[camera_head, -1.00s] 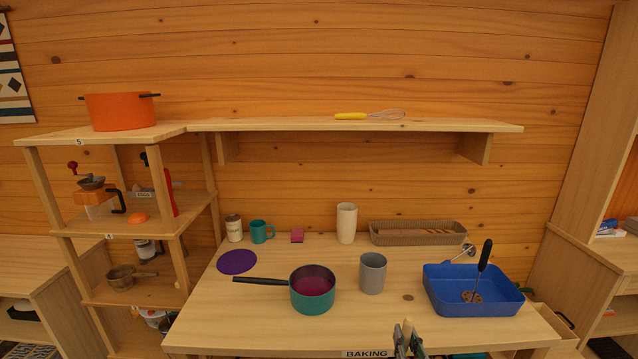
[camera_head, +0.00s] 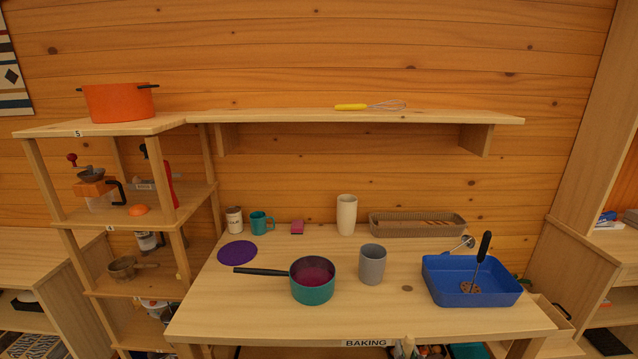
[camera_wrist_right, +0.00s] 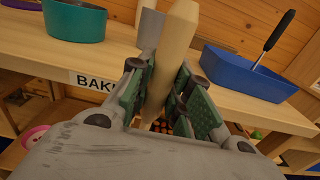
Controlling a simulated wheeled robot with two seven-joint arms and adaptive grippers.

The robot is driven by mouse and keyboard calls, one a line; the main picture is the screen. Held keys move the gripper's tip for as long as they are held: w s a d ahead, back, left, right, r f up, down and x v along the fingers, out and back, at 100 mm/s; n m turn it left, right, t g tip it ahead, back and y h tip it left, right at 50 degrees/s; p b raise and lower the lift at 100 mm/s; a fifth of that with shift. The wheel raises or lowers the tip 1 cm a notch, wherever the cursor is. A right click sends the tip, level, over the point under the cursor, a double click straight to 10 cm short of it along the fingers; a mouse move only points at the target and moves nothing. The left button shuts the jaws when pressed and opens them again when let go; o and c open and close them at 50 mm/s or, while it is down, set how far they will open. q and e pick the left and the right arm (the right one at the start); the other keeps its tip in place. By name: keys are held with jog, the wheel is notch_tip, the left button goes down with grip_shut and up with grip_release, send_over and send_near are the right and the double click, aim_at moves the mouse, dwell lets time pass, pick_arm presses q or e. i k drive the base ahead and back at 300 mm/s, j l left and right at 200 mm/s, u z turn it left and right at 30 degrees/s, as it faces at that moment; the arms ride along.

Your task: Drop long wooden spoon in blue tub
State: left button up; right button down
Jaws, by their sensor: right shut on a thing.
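The blue tub (camera_head: 441,289) stands at the right of the table with a black-handled masher (camera_head: 483,248) inside it, the handle sticking up. The tub also shows at the upper right of the right wrist view (camera_wrist_right: 235,76). My right gripper (camera_wrist_right: 165,88) is shut on the long wooden spoon (camera_wrist_right: 176,50), a pale wooden shaft between its green-padded fingers. In the head view this gripper (camera_head: 404,350) shows only partly at the bottom edge, in front of the table's front edge and left of the tub. My left gripper is not in view.
A teal pot (camera_head: 313,292) with a black handle and a grey cup (camera_head: 372,265) stand on the table (camera_head: 250,318) left of the tub. A wicker basket (camera_head: 385,229) is behind. The table's front right strip is clear.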

aim_at(449, 287)
jog(key=i+j+z, duration=0.2)
jog(key=j+z, duration=0.15)
jog(key=i+j+z, duration=0.1)
jog(key=j+z, duration=0.25)
jog(key=i+j+z, duration=0.1)
jog(key=j+z, duration=0.2)
jog(key=j, duration=0.15)
